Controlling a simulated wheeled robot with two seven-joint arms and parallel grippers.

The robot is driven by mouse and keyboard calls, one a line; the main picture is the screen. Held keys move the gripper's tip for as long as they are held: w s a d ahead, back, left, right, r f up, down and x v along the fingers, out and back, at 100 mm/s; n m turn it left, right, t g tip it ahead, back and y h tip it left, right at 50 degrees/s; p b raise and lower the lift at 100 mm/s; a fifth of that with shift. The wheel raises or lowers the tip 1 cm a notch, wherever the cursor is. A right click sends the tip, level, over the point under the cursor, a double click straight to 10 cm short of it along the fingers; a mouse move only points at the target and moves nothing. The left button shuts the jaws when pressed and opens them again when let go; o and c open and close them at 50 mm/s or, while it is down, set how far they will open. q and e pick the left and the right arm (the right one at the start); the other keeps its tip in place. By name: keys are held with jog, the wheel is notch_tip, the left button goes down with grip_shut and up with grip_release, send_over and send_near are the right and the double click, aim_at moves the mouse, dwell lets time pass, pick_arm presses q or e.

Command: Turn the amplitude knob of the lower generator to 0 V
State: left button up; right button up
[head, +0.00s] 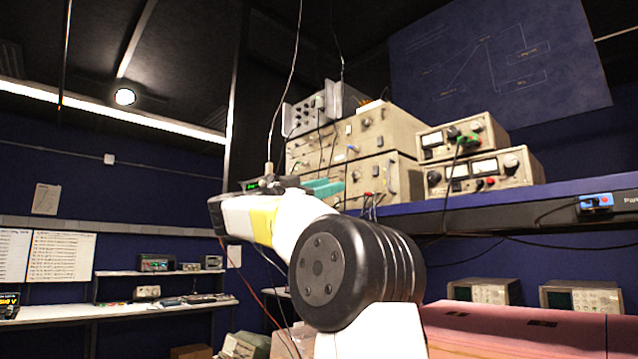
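Two beige generators are stacked on the blue shelf: the upper generator (345,138) and the lower generator (408,180). The lower one's front shows a few small knobs and sockets, with leads hanging from it. I cannot tell which is its amplitude knob; the left of its front is hidden behind my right arm. My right gripper (328,187), with teal fingers, is in front of the left part of the lower generator's front. Whether it touches anything, or is open or shut, I cannot tell. My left gripper is out of view.
Two meter-faced power supplies (482,172) stand on the shelf (540,195) to the right. A grey box (328,104) sits on top of the generators. Thin cables hang around my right arm. Below right are oscilloscopes (580,297) and a pink surface (510,330).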

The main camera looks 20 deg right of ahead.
aim_at(353, 175)
jog(key=x, duration=0.7)
jog(key=shift+w+d+r, duration=0.1)
jog(key=shift+d+r, duration=0.05)
jog(key=shift+r, duration=0.35)
grip_shut()
